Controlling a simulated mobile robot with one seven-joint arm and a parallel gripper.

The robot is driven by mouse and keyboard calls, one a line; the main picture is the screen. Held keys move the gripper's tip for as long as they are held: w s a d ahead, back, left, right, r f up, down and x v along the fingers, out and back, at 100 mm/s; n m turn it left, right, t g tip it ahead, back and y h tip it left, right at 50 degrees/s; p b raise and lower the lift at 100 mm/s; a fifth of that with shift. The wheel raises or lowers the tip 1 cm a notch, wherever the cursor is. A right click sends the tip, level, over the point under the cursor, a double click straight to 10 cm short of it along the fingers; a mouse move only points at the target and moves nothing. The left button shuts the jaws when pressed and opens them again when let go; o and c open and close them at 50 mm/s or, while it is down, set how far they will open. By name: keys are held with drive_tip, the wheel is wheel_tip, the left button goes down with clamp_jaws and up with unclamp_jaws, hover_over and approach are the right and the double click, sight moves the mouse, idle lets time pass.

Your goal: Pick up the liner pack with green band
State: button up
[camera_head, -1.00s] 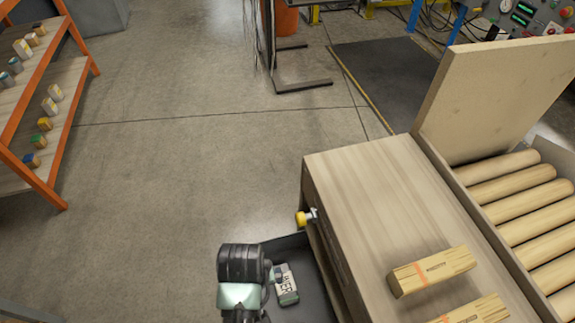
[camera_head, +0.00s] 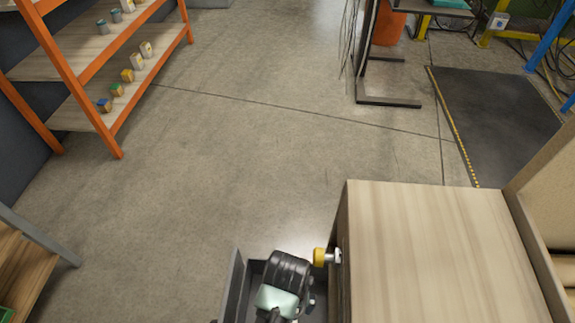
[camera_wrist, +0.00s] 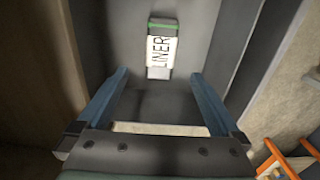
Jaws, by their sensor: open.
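The liner pack (camera_wrist: 161,50) is white and grey with black "LINER" lettering and a green band at its far end. In the wrist view it lies flat on the dark floor of an open drawer (camera_wrist: 197,40), ahead of my gripper (camera_wrist: 163,78). The two blue-grey fingers are wide apart with nothing between them, and the pack is beyond their tips. In the head view my wrist (camera_head: 284,280) is over the drawer (camera_head: 235,285) and hides the pack.
A wooden cabinet (camera_head: 430,240) stands right of the drawer, with a yellow-tipped knob (camera_head: 320,257) close to my wrist. An orange-framed shelf (camera_head: 112,139) with small items is at upper left. The concrete floor (camera_head: 230,170) between is clear.

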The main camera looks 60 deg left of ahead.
wheel_tip(320, 180, down, 12)
drive_tip(key=b, duration=0.5)
drive_tip(key=shift+a+f, duration=0.1)
drive_tip(key=shift+a, duration=0.05)
drive_tip(key=shift+c, duration=0.3)
drive_tip(key=c, duration=1.3)
